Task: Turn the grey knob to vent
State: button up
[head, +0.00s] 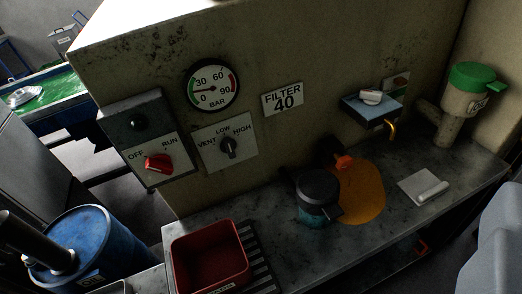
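The grey knob (228,147) is dark grey and sits on a pale plate (210,158) on the wall, left of the middle of the head view. The plate reads VENT at the left, LOW at the top and HIGH at the right. The knob seems to stand roughly upright, toward LOW, but its pointer is too small to read for sure. Nothing touches the knob. I do not see my gripper in this view.
A red knob (158,163) marked OFF and RUN is left of the plate, and a round gauge (212,85) is above. A red bin (210,257), a dark-lidded pot (318,195) and an orange round patch (363,195) are on the bench below. The wall before the knob is clear.

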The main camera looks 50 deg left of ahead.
aim_at(228, 145)
jog(key=k, duration=1)
jog(key=u, duration=0.6)
jog(key=i, duration=1)
jog(key=z, duration=0.05)
